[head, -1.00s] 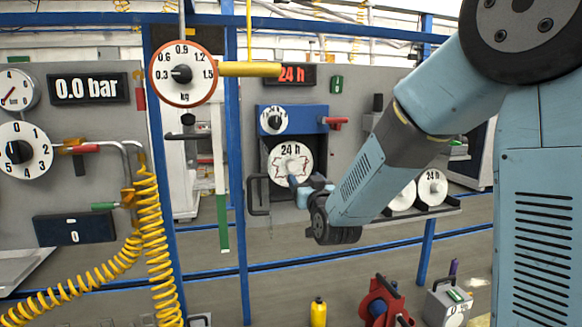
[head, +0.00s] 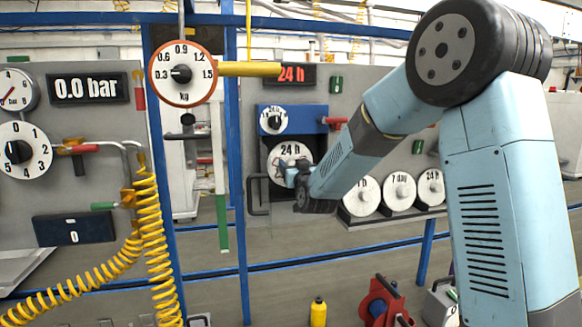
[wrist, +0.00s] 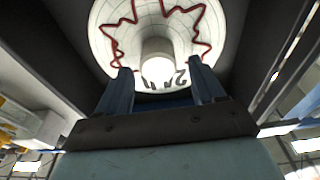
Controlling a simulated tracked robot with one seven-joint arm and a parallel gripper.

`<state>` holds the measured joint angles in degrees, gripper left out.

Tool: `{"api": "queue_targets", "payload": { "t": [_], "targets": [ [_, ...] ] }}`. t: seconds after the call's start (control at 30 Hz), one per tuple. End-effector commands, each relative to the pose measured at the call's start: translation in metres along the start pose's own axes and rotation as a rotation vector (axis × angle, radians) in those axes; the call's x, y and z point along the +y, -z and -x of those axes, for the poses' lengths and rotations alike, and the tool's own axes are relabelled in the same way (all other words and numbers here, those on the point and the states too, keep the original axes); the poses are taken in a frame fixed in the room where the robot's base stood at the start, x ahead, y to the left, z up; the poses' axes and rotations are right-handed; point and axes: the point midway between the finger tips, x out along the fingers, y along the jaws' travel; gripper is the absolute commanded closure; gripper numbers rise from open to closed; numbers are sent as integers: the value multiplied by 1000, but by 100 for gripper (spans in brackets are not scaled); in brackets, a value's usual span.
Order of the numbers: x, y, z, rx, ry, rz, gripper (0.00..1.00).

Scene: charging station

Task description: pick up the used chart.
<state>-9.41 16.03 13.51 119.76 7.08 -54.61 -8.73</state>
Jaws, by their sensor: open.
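The used chart is a white disc with a jagged red trace and "24 h" print. It sits in the dark recess of the blue-topped recorder (head: 312,122), and in the head view its lower right is partly covered by my gripper (head: 290,172). In the wrist view the chart (wrist: 112,38) fills the top, with a pale round hub (wrist: 157,55) at its centre. My gripper (wrist: 160,78) is open and empty. Its two blue fingers point at the chart, one on each side of the hub in the picture. I cannot tell whether they touch it.
Several white discs (head: 399,192) with knobs stand on a rack right of the recorder. The recorder's door (head: 257,192) stands open at left. A dial scale (head: 183,74) hangs at left, near a coiled yellow hose (head: 158,235). A yellow bottle (head: 318,312) stands low in front.

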Motion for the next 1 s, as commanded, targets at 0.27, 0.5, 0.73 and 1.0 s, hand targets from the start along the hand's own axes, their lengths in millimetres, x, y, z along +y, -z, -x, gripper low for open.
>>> {"api": "queue_targets", "payload": {
  "t": [0.27,0.5,0.73,1.0],
  "targets": [
    [0,0,-8,0,0,0,32],
    [-1,0,-7,0,1,0,48],
    [-1,0,-7,0,1,0,70],
    [-1,0,-7,0,1,0,90]
  ]
}}
